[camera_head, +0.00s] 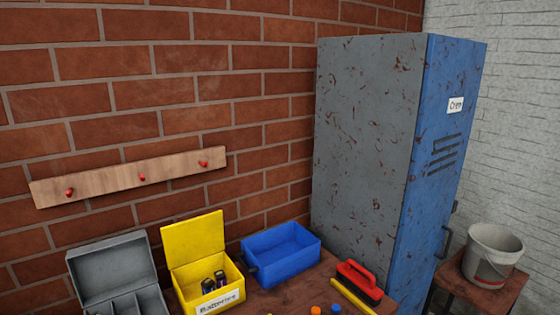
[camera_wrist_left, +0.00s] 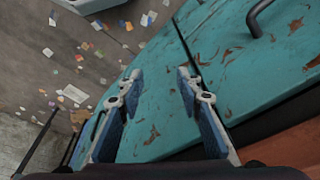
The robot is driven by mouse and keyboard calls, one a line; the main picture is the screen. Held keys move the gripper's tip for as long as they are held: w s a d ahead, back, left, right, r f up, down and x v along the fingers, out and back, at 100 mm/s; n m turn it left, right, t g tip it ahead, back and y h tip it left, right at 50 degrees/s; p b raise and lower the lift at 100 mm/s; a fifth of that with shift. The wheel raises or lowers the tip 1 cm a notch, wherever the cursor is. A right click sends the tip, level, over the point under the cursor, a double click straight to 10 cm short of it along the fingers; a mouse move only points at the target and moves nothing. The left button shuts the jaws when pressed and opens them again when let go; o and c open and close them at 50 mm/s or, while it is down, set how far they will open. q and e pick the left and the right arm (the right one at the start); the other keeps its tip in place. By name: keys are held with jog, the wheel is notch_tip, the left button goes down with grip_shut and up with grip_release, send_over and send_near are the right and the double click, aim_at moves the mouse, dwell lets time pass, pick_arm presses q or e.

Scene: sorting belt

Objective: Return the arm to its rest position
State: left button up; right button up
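My left gripper (camera_wrist_left: 160,80) shows in the left wrist view with its two fingers spread apart. Nothing is between them. Behind the fingers is a worn turquoise panel (camera_wrist_left: 150,140) with brown patches; I cannot tell how far away it is. Neither arm shows in the head view, and my right gripper is in neither view.
The head view shows a grey toolbox (camera_head: 108,262), an open yellow box (camera_head: 195,240) holding dark batteries, a blue bin (camera_head: 285,262), a red-handled brush (camera_head: 358,280), a locker (camera_head: 365,140) and a bucket (camera_head: 492,252). A dark handle (camera_wrist_left: 256,22) juts from the turquoise surface.

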pick_arm(q)
jog(key=s+f+b, duration=0.2)
jog(key=s+f, duration=0.2)
jog(key=f, duration=1.1)
jog(key=s+a+f+g+b, duration=0.1)
jog(key=s+a+f+b, duration=0.2)
jog(key=s+f, duration=1.3)
notch_tip(320, 180, down, 2)
jog(key=shift+a+f+g+b, duration=0.25)
jog(key=shift+g+b, duration=0.15)
jog(key=shift+b, duration=0.25)
jog(key=shift+s, duration=0.1)
jog(key=shift+c, duration=0.2)
